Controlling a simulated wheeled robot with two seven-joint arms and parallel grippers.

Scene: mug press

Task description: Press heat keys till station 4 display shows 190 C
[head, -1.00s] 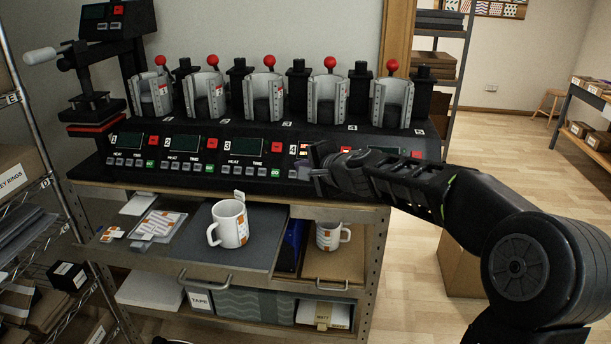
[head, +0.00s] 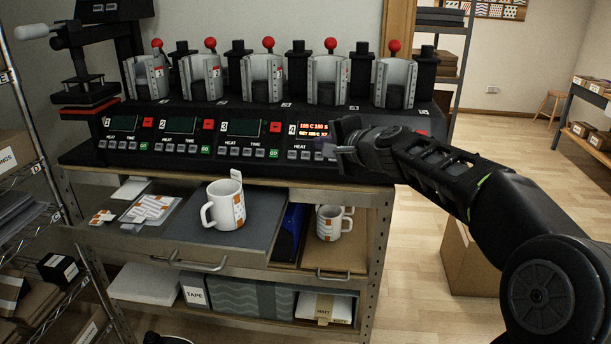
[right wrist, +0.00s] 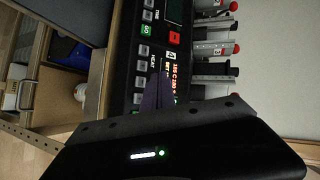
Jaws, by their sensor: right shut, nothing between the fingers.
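The station 4 display (head: 313,131) is lit with orange characters. Its top line seems to begin with 185 C; the second line is too small to read surely. It also shows sideways in the right wrist view (right wrist: 177,78). The station 4 heat keys (head: 298,155) sit below it under the HEAT label. My right gripper (head: 340,146) is shut and empty in front of the panel, at the display's lower right, hiding part of the station's right side. Whether it touches a key cannot be told. My left gripper is not in view.
Stations 1 to 3 have dark displays (head: 178,125). Mug clamps with red knobs (head: 265,80) stand behind the panel. A white mug (head: 226,207) stands on the grey pull-out shelf below, and more mugs (head: 330,224) stand to its right.

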